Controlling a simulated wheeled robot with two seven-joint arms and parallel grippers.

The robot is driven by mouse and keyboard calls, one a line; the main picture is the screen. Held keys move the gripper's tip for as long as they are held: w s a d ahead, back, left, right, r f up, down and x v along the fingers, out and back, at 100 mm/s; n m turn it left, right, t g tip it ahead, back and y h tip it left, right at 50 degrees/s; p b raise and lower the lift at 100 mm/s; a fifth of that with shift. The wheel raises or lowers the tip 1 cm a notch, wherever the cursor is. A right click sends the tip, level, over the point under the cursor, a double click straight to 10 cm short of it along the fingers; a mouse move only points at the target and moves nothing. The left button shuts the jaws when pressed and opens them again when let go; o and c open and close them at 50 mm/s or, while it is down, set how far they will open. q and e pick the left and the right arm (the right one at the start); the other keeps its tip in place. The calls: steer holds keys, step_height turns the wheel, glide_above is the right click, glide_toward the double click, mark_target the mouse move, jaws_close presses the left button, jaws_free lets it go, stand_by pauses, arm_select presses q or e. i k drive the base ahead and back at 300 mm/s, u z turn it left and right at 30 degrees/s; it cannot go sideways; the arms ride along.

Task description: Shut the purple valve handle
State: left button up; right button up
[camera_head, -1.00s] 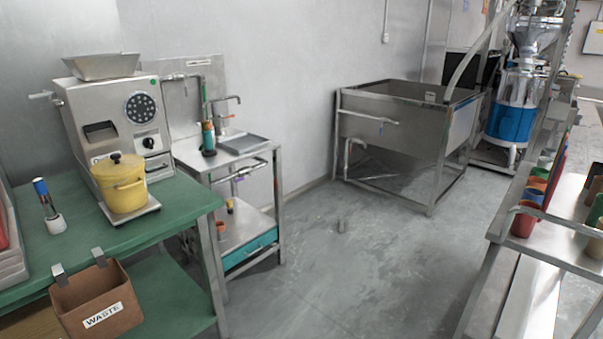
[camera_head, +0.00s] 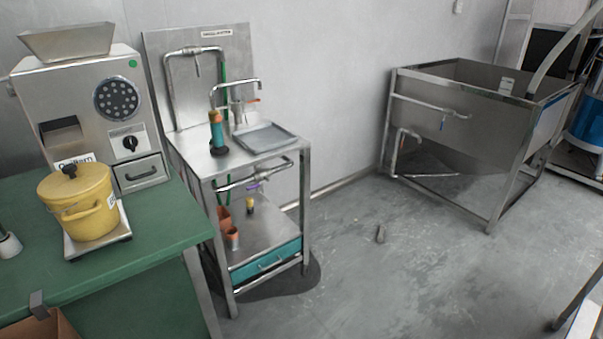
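The purple valve handle (camera_head: 256,186) is small and sits on a horizontal metal pipe (camera_head: 238,184) below the top of a steel wash stand (camera_head: 235,150). It lies under the stand's front edge, above the lower shelf. The handle is too small to tell its exact turn. Neither of my grippers shows in the head view.
A green table (camera_head: 160,230) with a grinder machine (camera_head: 85,100) and a yellow pot (camera_head: 82,203) stands left of the wash stand. A steel sink (camera_head: 470,120) stands at the right. The grey floor between is mostly clear, with a small object (camera_head: 380,234) on it.

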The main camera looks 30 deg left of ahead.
mark_target(253, 187)
steer(key=u, duration=0.4)
steer(key=i, duration=1.4)
steer(key=u, duration=1.1)
steer(key=i, duration=0.2)
steer(key=u, duration=0.1)
steer(key=k, duration=0.6)
steer(key=z, duration=0.55)
steer(key=i, duration=1.1)
